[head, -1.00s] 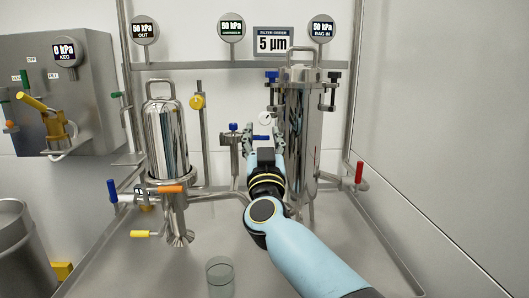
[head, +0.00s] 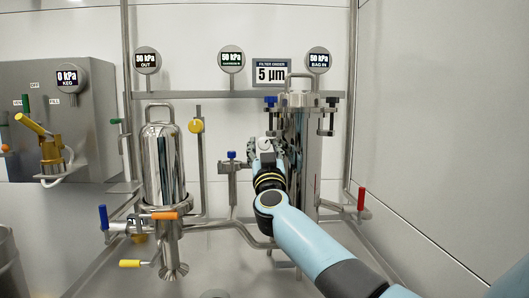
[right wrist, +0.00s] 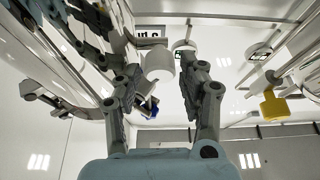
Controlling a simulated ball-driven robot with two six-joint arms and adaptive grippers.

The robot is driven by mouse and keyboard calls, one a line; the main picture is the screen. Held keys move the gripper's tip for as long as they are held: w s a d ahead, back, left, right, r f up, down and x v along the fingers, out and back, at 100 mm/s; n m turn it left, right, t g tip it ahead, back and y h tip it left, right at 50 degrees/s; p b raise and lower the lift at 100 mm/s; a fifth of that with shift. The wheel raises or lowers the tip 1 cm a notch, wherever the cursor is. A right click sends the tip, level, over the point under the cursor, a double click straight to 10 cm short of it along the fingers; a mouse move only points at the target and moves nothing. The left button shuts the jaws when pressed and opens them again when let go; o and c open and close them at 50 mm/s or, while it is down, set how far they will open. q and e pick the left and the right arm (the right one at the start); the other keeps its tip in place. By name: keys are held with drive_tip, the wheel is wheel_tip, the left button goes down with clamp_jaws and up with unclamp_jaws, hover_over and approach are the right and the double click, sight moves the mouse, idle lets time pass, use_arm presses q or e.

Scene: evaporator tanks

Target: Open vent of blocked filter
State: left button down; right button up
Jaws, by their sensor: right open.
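Two steel filter housings stand against the wall. The left one (head: 165,165) is smaller; the right one (head: 310,145) is taller, with clamps at its top, and my right arm partly covers it. A white round part (head: 264,144) sits at the left side of the right housing. It also shows in the right wrist view as a white cylinder (right wrist: 158,60). My right gripper (head: 265,147) is open, with its fingers on either side of this white part. I cannot tell whether they touch it. Which part is the vent is not clear. My left gripper is not in view.
Gauges (head: 231,59) and a 5 µm sign (head: 271,73) hang above. A blue-handled valve (head: 231,155) stands left of my gripper. A red handle (head: 361,199) is at right, an orange handle (head: 165,216) at left. The right wall (head: 440,130) is bare.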

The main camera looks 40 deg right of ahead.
drive_tip(key=shift+c, duration=0.4)
clamp_jaws()
